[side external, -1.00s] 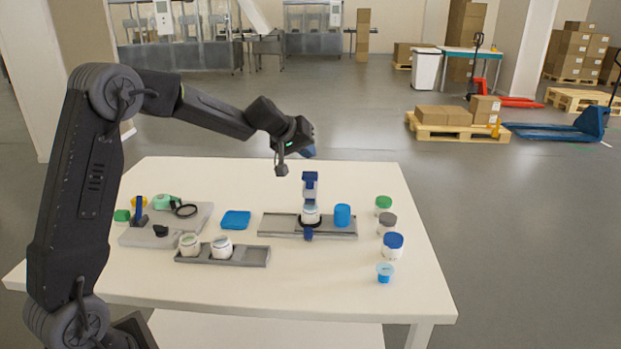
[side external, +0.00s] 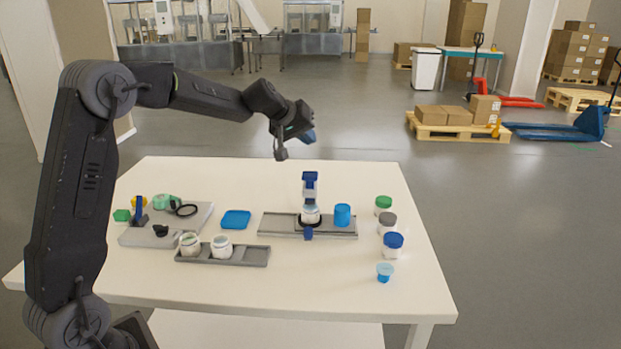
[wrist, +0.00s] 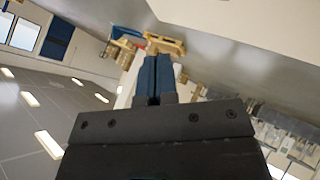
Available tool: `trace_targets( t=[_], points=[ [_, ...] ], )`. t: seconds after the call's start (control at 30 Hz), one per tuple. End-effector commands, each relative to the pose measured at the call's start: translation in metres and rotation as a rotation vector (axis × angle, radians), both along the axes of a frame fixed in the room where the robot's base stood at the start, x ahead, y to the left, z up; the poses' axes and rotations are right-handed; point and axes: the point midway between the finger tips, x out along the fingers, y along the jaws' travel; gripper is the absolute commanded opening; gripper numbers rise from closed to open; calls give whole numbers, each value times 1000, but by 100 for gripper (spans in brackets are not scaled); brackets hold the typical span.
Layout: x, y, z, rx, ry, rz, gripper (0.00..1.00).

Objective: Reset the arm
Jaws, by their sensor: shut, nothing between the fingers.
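My gripper (side external: 308,136) is raised in the air above the back of the white table (side external: 340,280), clear of everything on it. In the wrist view its two blue fingers (wrist: 154,78) are together with nothing between them. That view looks out at the ceiling lights and the room, and no table objects show in it. In the side external view a white jar (side external: 310,215) stands on a grey tray (side external: 280,226) beneath a blue-and-grey device (side external: 310,187). A blue cup (side external: 342,215) stands at the same tray's right part.
Several lidded jars, one with a blue lid (side external: 393,241), and a small blue cup (side external: 385,271) line the table's right side. Two jars sit in a front grey tray (side external: 250,256). A grey board (side external: 140,238) with tools and a blue square (side external: 236,219) are at left.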

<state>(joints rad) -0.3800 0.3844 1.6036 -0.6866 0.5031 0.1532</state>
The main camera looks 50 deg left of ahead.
Motion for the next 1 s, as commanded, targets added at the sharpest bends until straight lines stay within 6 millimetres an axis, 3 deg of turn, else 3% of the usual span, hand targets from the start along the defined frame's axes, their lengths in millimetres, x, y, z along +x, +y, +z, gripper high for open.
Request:
trace_targets(
  t=[0.13, 0.27, 0.4, 0.6, 0.8, 0.9, 1.0],
  points=[
    [-7, -10, 5, 9, 5, -20, 0],
    [-37, -44, 23, 47, 26, -96, 0],
    [-98, -96, 39, 116, 73, -217, 0],
    [-197, -150, 40, 237, 149, -376, 0],
    [-293, -175, 16, 366, 217, -497, 0],
    [-327, -178, 2, 419, 246, -534, 0],
    [-349, -179, -10, 457, 264, -558, 0]
  ],
)
